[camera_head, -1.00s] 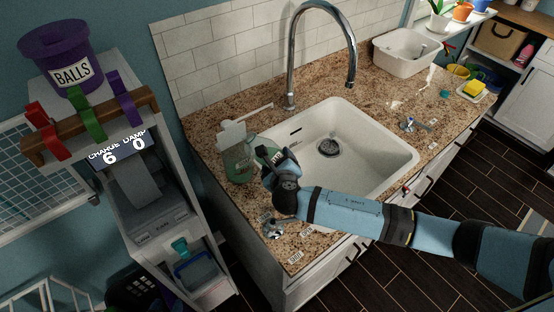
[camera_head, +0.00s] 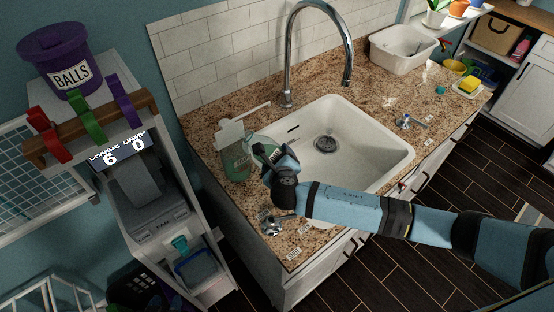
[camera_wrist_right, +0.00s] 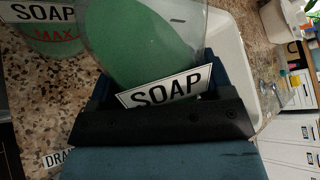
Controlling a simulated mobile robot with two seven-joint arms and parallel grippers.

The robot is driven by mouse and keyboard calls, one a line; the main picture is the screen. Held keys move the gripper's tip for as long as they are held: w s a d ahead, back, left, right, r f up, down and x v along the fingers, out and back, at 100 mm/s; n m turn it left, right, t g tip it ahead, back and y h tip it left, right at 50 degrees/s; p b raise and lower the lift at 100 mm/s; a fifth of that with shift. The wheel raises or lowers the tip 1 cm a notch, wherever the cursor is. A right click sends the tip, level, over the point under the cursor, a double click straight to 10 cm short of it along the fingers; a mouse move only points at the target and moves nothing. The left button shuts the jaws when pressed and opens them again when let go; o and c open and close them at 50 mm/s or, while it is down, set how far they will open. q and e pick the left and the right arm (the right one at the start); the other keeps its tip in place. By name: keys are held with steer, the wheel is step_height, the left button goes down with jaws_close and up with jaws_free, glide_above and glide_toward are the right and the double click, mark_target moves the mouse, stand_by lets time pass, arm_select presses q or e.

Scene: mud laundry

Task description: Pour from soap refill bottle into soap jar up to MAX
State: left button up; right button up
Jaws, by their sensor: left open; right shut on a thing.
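The soap jar (camera_head: 237,163) is clear, holds green liquid and stands on the counter left of the sink. In the right wrist view its SOAP label and red MAX mark (camera_wrist_right: 55,36) show at the top left, with green around the mark. I cannot tell the exact level. My right gripper (camera_head: 272,166) is shut on the soap refill bottle (camera_head: 264,146), just right of the jar. In the right wrist view the bottle (camera_wrist_right: 140,45) is clear, tilted, holds green liquid and carries a SOAP label. Its mouth is not clear to see. My left gripper is not in view.
The white sink (camera_head: 365,165) lies right of the jar, under a tall chrome faucet (camera_head: 286,95). A white basin (camera_head: 402,48) and a yellow sponge (camera_head: 468,84) are farther right. A cabinet with a purple BALLS bucket (camera_head: 58,60) stands at the left.

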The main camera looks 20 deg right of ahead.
steer(key=shift+s+d+r, duration=0.1)
steer(key=shift+d+r, duration=0.15)
steer(key=shift+r, duration=0.15)
steer(key=shift+s+d+r+n+g+h, duration=0.15)
steer(key=shift+d+r+n+g+h, duration=0.15)
steer(key=shift+r+n, duration=0.25)
steer(key=shift+s+d+r+n+g+h, duration=0.2)
steer(key=shift+r+n+h, duration=0.15)
steer(key=shift+r, duration=0.25)
stand_by(2.4)
steer(key=shift+s+d+r+n+g+h, duration=0.2)
steer(key=shift+r+n+h, duration=0.25)
steer(key=shift+r, duration=0.35)
steer(key=shift+w+d+r+n+g+h, duration=0.1)
steer(key=shift+r+n+g+h, duration=0.3)
steer(key=shift+r, duration=0.4)
stand_by(2.5)
